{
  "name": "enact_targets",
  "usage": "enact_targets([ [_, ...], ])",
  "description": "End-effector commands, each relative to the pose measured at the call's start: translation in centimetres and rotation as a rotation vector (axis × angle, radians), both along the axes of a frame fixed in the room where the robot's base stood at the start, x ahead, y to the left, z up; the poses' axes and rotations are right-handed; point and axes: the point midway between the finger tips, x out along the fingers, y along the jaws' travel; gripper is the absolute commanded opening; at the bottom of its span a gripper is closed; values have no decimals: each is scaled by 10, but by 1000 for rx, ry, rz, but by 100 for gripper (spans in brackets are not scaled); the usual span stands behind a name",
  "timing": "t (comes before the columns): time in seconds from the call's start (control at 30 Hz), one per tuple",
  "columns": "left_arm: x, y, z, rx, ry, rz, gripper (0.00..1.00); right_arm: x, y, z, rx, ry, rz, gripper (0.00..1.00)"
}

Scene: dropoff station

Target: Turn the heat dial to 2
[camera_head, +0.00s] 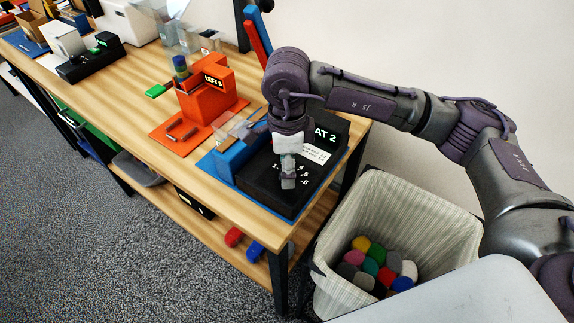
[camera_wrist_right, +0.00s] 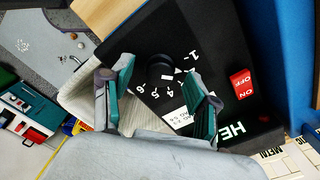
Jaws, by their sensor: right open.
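The black heat unit (camera_head: 312,160) stands at the right end of the wooden table. Its sign shows "AT 2" in the head view, the first letters hidden behind my wrist. My right gripper (camera_head: 288,182) points down over its panel and hides the dial there. In the right wrist view the round black dial (camera_wrist_right: 160,66) lies between the two open fingers of the gripper (camera_wrist_right: 159,78), with a white mark on its lower right side. White numbers stand around it. Whether a finger touches the dial I cannot tell. My left gripper is not in view.
A red ON/OFF switch (camera_wrist_right: 242,84) is on the unit's panel. An orange station (camera_head: 205,97) stands to the left of the unit. A pale basket (camera_head: 385,205) with several coloured pieces stands on the floor at the table's right end.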

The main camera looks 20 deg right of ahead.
Motion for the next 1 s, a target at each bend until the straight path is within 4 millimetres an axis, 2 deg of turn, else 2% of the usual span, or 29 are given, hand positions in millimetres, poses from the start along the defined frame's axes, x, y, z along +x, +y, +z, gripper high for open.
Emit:
enact_targets([
  [0.17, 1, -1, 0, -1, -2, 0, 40, 1, 0, 29, 2, -6, 1, 60],
  [0.4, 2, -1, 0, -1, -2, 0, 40, 1, 1, 81, 1, -7, 1, 60],
  [0.53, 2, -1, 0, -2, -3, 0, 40, 1, 0, 101, 2, -5, 0, 60],
  [0.7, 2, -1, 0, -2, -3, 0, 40, 1, 0, 114, 1, -3, 0, 60],
  [1.0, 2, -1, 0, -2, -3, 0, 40, 0, 0, 116, 1, -2, 1, 60],
])
